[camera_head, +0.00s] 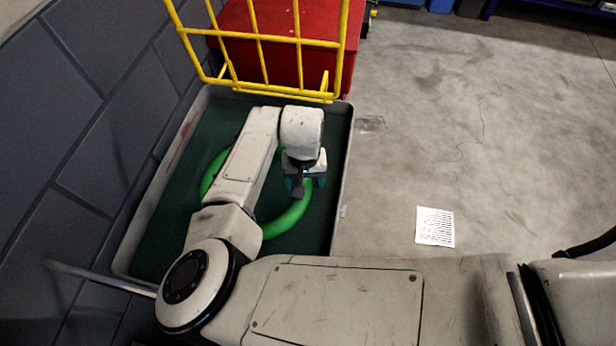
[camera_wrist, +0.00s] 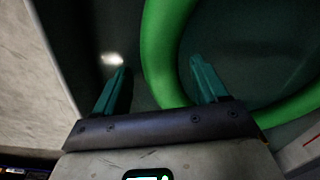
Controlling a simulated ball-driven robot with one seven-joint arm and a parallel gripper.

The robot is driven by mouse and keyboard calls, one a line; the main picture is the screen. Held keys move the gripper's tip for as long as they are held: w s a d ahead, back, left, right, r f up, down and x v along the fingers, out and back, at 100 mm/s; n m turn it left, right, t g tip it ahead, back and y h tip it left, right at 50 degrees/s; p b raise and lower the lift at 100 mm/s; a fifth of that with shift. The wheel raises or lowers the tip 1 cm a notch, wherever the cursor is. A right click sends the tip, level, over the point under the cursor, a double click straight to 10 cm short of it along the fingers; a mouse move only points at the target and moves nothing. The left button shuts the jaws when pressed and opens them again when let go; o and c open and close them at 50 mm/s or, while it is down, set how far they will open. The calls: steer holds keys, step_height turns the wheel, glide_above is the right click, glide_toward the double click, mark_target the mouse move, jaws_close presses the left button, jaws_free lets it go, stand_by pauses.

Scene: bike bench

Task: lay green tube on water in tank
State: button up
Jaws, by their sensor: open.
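The green tube (camera_head: 290,218) is a ring lying flat inside the grey-rimmed tank (camera_head: 346,165), on or at the dark green water (camera_head: 172,225). I cannot tell exactly how it sits at the surface. My arm hides part of the ring. My gripper (camera_head: 304,186) is over the ring's right side, inside the tank's outline. In the wrist view my gripper (camera_wrist: 158,78) is open, with its teal fingers apart. The green tube (camera_wrist: 165,55) passes between and past the fingers there, and neither finger is clearly pressed on it.
A yellow wire rack (camera_head: 262,40) stands at the tank's far end, with a red box (camera_head: 285,22) behind it. A dark tiled wall (camera_head: 85,120) runs along the left. Open concrete floor with a white paper (camera_head: 435,227) lies to the right.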

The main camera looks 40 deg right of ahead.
step_height(320, 180, up, 11)
steer(key=shift+f, duration=0.2)
steer(key=shift+s, duration=0.2)
